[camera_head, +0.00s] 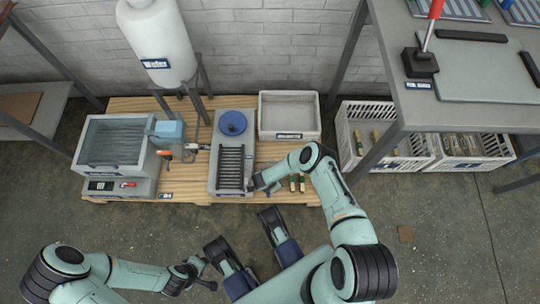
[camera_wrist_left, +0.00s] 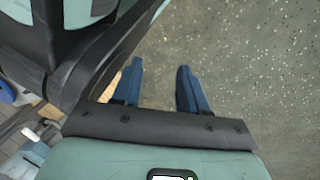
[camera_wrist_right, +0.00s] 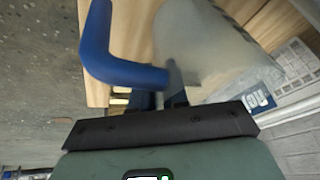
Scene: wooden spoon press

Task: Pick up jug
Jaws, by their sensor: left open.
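The jug (camera_wrist_right: 205,45) is a cloudy, see-through vessel with a bent blue handle (camera_wrist_right: 125,70); it fills the upper middle of the right wrist view. My right gripper (camera_wrist_right: 160,100) is right at the handle, which covers most of its fingers, so its grip cannot be told. In the head view my right gripper (camera_head: 260,184) is over the front of the wooden pallet, where my arm hides most of the jug. My left gripper (camera_head: 208,274) is low at the left, away from the pallet. In the left wrist view its fingers (camera_wrist_left: 160,88) are apart with only floor between them.
On the pallet (camera_head: 190,185) stand a grey tank machine (camera_head: 113,185), a press unit (camera_head: 230,200) with a blue round cap and a white bin (camera_head: 290,133). A shelf (camera_head: 450,105) rises at right. Floor in front is open.

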